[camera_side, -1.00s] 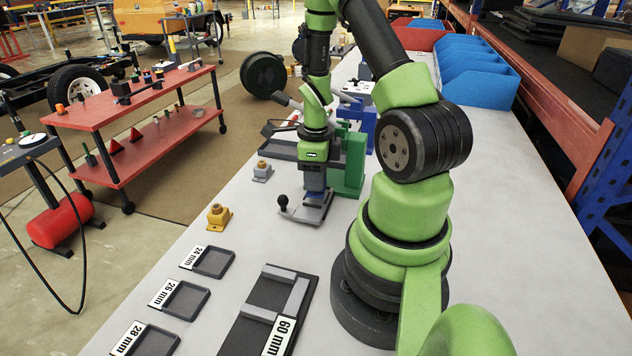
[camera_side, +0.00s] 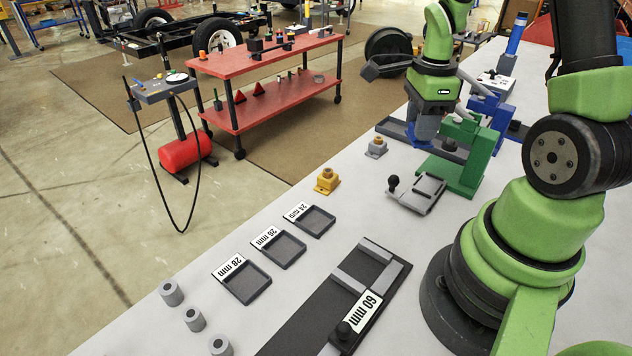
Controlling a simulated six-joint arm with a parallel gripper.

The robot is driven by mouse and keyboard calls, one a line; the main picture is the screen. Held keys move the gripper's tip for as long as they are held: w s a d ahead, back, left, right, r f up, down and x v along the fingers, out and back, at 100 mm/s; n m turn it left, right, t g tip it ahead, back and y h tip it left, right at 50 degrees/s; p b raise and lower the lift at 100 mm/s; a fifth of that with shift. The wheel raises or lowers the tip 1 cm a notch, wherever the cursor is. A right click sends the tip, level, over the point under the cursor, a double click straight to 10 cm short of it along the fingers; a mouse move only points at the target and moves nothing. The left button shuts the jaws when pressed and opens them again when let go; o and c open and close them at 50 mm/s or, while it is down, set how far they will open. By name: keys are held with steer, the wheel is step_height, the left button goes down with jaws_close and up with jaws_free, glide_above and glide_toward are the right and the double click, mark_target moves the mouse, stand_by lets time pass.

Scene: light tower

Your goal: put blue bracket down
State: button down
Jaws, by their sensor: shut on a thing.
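My gripper (camera_side: 430,112) is in the upper right of the side view, pointing down. It is shut on a small blue-grey piece, the blue bracket (camera_side: 424,130), which is partly covered by the gripper and hard to make out. The bracket appears raised, left of the green stand (camera_side: 466,152) and behind the grey toggle fixture with a black knob (camera_side: 418,194). That fixture's plate looks empty. Whether the bracket touches anything behind it cannot be told.
A grey bracket (camera_side: 376,147) and a yellow bracket (camera_side: 327,181) stand along the table's left edge. Labelled trays (camera_side: 278,248), a 60 mm gauge (camera_side: 365,305) and grey rings (camera_side: 194,319) lie nearer. A blue stand (camera_side: 490,108) is behind the green one. Bare table lies between the trays and fixture.

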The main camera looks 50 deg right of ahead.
steer(key=w+a+r+n, duration=0.2)
steer(key=w+a+n, duration=0.2)
steer(key=a+n, duration=0.7)
steer(key=w+a+r+n, duration=0.25)
steer(key=a+n, duration=0.25)
steer(key=n, duration=1.1)
steer(key=s+d+f+m, duration=0.2)
steer(key=s+d+m, duration=0.3)
steer(key=m, duration=1.2)
steer(key=s+d+f+m, duration=0.3)
steer(key=s+d+m, duration=0.1)
steer(key=d+m, duration=1)
steer(key=m, duration=0.3)
steer(key=shift+s+f, duration=0.2)
steer(key=shift+s, duration=0.2)
steer(key=shift+f, duration=0.1)
step_height(320, 180, down, 10)
steer(key=shift+r, duration=0.25)
steer(key=c, duration=0.7)
jaws_free()
steer(key=shift+c, duration=0.2)
